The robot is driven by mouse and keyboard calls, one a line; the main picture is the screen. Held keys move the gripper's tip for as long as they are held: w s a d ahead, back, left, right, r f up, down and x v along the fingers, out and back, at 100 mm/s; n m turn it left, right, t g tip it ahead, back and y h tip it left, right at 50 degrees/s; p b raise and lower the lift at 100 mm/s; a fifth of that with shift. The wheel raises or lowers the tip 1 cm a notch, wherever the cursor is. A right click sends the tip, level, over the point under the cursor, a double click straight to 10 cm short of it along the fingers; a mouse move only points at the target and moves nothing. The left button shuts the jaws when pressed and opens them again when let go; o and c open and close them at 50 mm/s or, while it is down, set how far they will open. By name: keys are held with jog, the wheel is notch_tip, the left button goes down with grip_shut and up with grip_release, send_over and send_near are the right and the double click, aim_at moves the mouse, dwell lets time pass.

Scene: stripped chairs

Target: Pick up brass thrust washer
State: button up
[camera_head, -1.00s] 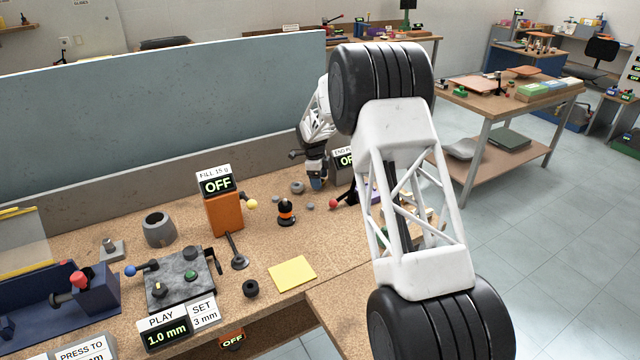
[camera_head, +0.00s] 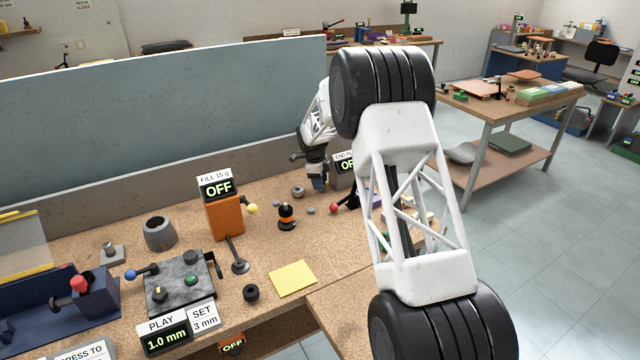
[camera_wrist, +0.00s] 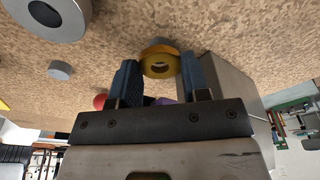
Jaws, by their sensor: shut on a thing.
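The brass thrust washer (camera_wrist: 160,66) is a yellow ring with a dark hole, seen in the wrist view between the blue fingertips of my gripper (camera_wrist: 160,72). My gripper is shut on it, with one finger at each side. An orange-brown surface shows just behind the washer; I cannot tell what it belongs to. In the head view my gripper (camera_head: 318,183) is low over the back of the cork-topped bench, and the washer cannot be made out there.
A grey ring (camera_head: 298,191) and a small grey disc (camera_head: 311,211) lie near my gripper. A grey box (camera_wrist: 232,95) stands close on the right in the wrist view. An orange dispenser (camera_head: 225,215) and a black-and-orange part (camera_head: 286,217) stand to the left. A yellow sheet (camera_head: 293,279) lies in front.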

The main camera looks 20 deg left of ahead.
jog(key=shift+r, duration=1.55)
jog(key=s+d, duration=0.2)
jog(key=s, duration=0.2)
jog(key=s+d+r, duration=0.1)
jog(key=s+d, duration=0.1)
jog(key=s, duration=0.3)
jog(key=s+d, duration=0.3)
jog(key=s, duration=0.2)
jog(key=shift+s+r, duration=0.15)
jog(key=shift+r, duration=0.05)
